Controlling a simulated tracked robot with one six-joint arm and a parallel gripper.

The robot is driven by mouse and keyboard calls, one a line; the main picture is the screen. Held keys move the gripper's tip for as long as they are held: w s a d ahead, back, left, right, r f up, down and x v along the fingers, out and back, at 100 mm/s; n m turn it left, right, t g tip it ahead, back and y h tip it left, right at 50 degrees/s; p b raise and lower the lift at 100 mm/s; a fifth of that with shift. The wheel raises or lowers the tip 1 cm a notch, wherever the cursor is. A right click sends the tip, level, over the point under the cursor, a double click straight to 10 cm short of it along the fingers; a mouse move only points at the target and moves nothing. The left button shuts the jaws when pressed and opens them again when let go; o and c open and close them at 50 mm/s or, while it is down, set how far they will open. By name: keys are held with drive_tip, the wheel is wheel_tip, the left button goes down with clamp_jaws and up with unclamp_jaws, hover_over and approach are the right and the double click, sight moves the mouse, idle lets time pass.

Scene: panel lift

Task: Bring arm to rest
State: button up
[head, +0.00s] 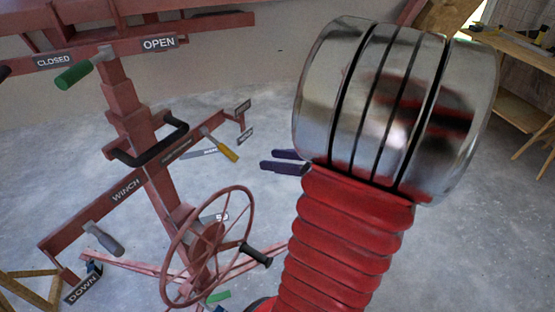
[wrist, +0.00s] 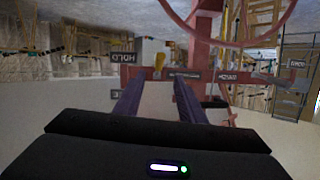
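My red bellows-covered arm with its shiny metal joint fills the right of the head view. My gripper's purple fingers (head: 284,161) stick out to the left from behind it, in front of the panel lift. In the wrist view my gripper (wrist: 157,90) shows two purple fingers spread apart with nothing between them. The dark red panel lift (head: 125,110) stands at the left, with a spoked winch wheel (head: 208,247) and its black handle (head: 257,254). The fingers appear apart from the lift; the exact gap is hard to tell.
The lift carries a green-handled lever (head: 75,76) between CLOSED and OPEN labels, a yellow handle (head: 224,149) and a grey-handled lever (head: 103,238) near the DOWN label. A wooden shelf (head: 515,50) stands at the right. The concrete floor (head: 480,240) at lower right is clear.

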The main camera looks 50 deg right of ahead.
idle(0.5)
drive_tip(key=a+f+g+y, duration=0.2)
drive_tip(key=a+g, duration=0.9)
drive_tip(key=a, duration=1.4)
drive_tip(key=a+r+m+t+h, duration=0.1)
drive_tip(key=a+r+t+h, duration=0.1)
drive_tip(key=a+r+h, duration=0.2)
drive_tip(key=shift+s+a+r+h, duration=0.35)
drive_tip(key=shift+a+r+h, duration=0.05)
drive_tip(key=shift+r, duration=0.9)
